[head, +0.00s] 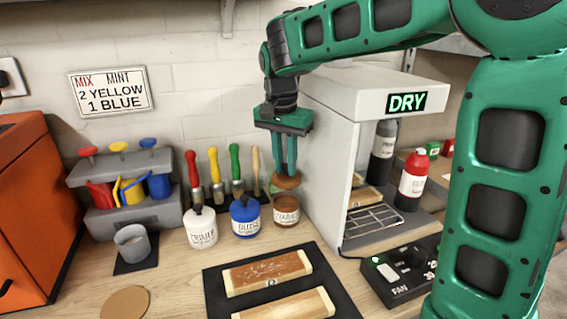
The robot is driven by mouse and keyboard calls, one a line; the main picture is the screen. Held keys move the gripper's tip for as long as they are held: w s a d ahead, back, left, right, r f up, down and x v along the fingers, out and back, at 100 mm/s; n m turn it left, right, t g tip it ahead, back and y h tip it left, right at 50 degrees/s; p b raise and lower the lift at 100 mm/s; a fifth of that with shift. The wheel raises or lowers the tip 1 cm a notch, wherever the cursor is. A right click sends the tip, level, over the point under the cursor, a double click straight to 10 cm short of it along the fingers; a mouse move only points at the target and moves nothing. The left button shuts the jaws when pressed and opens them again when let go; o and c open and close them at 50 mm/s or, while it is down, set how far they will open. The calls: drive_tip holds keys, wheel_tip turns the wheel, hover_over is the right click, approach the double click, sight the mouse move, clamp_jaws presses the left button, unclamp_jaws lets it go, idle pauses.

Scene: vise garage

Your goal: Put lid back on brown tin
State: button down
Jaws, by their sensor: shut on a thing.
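The brown tin (286,214) stands on the bench at the right end of a row of three tins, its top open. Its brown lid (286,182) is held just above the tin, slightly tilted and apart from it as far as I can see. My gripper (285,170) points down and is shut on the lid. The fingertips are small in this view, so the exact grip on the lid is hard to make out.
A blue tin (245,220) and a white tin (201,232) stand left of the brown tin. Brushes (214,175) stand behind. The drying cabinet (335,150) is close on the right. A black mat (215,285) with wooden boards lies in front.

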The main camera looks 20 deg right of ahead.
sight(285, 175)
drive_tip(key=shift+f, duration=3.2)
drive_tip(key=shift+s+f, duration=0.1)
idle(0.4)
drive_tip(key=c, duration=1)
unclamp_jaws()
drive_tip(key=shift+c, duration=0.2)
drive_tip(key=shift+r, duration=3.5)
clamp_jaws()
